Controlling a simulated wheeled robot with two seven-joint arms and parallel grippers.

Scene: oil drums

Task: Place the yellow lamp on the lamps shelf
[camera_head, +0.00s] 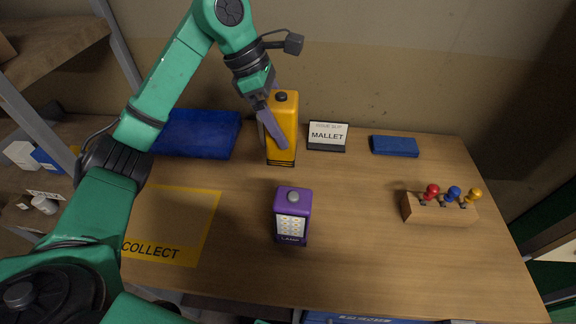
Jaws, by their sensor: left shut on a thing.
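The yellow lamp (287,112) is upright at the back middle of the wooden table, its black base low near the tabletop; I cannot tell whether it touches the table. My left gripper (273,132) comes down from above on its left side and is shut on it, with the fingers angled across its body. A purple lamp (292,212) with a light panel stands upright in front of it on the table. A shelf unit (60,50) stands at the left; no lamps label is readable on it. My right gripper is not in view.
A blue tray (200,133) lies behind left, near a yellow COLLECT outline (208,225). A MALLET sign (327,137) stands just right of the yellow lamp. A blue box (394,146) and a wooden block with coloured-handled tools (437,208) lie right. The table's front right is clear.

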